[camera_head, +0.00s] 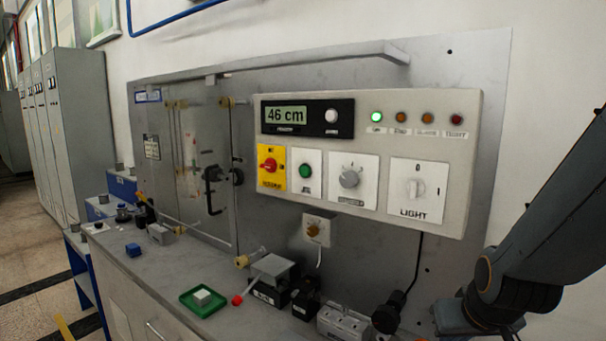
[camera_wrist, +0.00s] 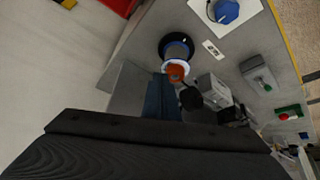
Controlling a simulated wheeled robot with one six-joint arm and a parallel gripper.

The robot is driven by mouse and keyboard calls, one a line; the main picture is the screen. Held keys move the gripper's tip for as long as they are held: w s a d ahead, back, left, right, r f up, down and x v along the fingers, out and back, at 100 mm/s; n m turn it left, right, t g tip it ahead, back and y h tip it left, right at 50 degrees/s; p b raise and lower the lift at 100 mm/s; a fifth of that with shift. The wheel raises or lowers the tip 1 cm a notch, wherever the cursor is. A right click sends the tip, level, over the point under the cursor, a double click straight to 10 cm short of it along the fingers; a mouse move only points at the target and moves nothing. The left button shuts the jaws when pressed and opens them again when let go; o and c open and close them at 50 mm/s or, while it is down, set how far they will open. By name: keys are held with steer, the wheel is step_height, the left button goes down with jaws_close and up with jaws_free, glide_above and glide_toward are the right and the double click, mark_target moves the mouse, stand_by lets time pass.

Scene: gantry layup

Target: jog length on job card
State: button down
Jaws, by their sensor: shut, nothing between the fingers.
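The control panel (camera_head: 366,160) is a pale box on a grey backboard. Its display (camera_head: 286,116) reads 46 cm, with a pale round button (camera_head: 332,116) beside it. A small dark card (camera_head: 152,147) hangs at the board's left; its text is too small to read. My arm (camera_head: 541,250) is at the right in the head view, clear of the panel face; its gripper is out of that view. In the wrist view my dark gripper (camera_wrist: 160,130) fills the lower part, shut and holding nothing.
Below the display are a red-on-yellow switch (camera_head: 270,167), a green button (camera_head: 306,170), a selector knob (camera_head: 350,178) and a LIGHT switch (camera_head: 415,188). The leftmost lamp (camera_head: 376,117) glows green. A green tray (camera_head: 204,301) holds a pale block. A rail (camera_head: 300,62) juts above the panel.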

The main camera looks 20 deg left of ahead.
steer(key=w+a+r+n+t+y, duration=0.1)
steer(key=w+a+r+n+t, duration=0.2)
steer(key=a, duration=0.4)
steer(key=w+a+r+t+y, duration=0.2)
steer(key=w+a+r, duration=0.25)
steer(key=a, duration=0.25)
steer(key=n+t+y+b, duration=0.1)
steer(key=n+t+y, duration=0.4)
steer(key=t, duration=0.3)
glide_toward(305, 171)
steer(key=s+a+r, duration=0.2)
steer(key=s+a, duration=0.3)
steer(key=a, duration=0.3)
steer(key=shift+w+d+f, duration=0.1)
steer(key=shift+w+d, duration=0.1)
steer(key=shift+d, duration=0.1)
steer(key=shift+w, duration=0.1)
steer(key=w+d+b, duration=0.2)
steer(key=w, duration=0.6)
steer(key=shift+w+d, duration=0.15)
steer(key=shift+d, duration=0.05)
steer(key=shift+w+b, duration=0.1)
steer(key=shift+b, duration=0.2)
steer(key=shift+w+d, duration=0.15)
steer(key=shift+w, duration=0.15)
